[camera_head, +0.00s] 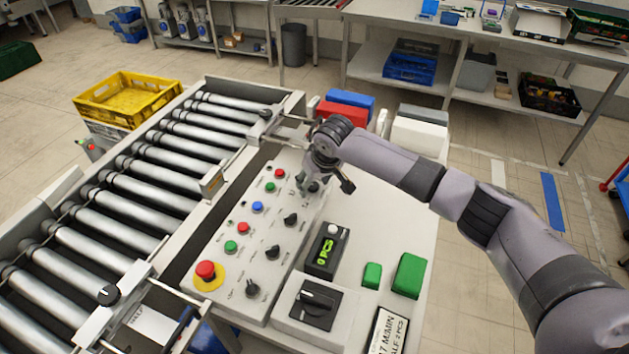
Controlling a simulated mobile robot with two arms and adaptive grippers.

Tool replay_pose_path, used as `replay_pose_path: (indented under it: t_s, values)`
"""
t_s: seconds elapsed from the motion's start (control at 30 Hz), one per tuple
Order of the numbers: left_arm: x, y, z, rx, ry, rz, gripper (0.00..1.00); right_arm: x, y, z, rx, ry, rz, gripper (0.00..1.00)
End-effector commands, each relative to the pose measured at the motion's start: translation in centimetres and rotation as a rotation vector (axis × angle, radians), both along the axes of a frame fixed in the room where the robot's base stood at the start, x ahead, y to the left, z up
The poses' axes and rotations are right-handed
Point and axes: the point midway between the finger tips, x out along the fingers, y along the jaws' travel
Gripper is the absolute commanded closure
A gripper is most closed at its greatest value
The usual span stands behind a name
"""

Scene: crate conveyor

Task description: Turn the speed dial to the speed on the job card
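The control panel (262,215) is a light sloped box with red, green and blue buttons and several black knobs. My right gripper (322,184) hangs over its far right end. Its fingers look spread, with a black knob (313,187) below and between them; whether they touch it is unclear. A larger black rotary dial (316,299) sits on a separate box at the near right. The labels are too small to show which knob is the speed dial. The job card (388,333), cut off at the bottom edge, reads in part "17 M/MIN". My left gripper is out of view.
A roller conveyor (150,190) runs along the left, with a yellow crate (127,98) behind it. A red emergency stop (205,270) is at the panel's near end. Green blocks (409,275) stand to the right.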

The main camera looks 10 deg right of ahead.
Motion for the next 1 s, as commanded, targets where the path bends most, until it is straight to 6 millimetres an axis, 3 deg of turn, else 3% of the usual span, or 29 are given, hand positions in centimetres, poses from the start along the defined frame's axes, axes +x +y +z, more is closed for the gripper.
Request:
replay_pose_path:
  t_s: [0.07, 0.77, 1.0]
  values:
    - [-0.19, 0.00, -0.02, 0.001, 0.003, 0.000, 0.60, -0.01, -0.01, 0.01, 0.000, 0.000, 0.000, 0.53]
    - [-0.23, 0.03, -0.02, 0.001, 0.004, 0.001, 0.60, -0.01, -0.04, 0.07, 0.000, 0.000, -0.001, 0.99]
    - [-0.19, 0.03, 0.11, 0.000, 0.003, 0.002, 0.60, 0.00, -0.07, 0.10, 0.001, 0.000, 0.014, 1.00]
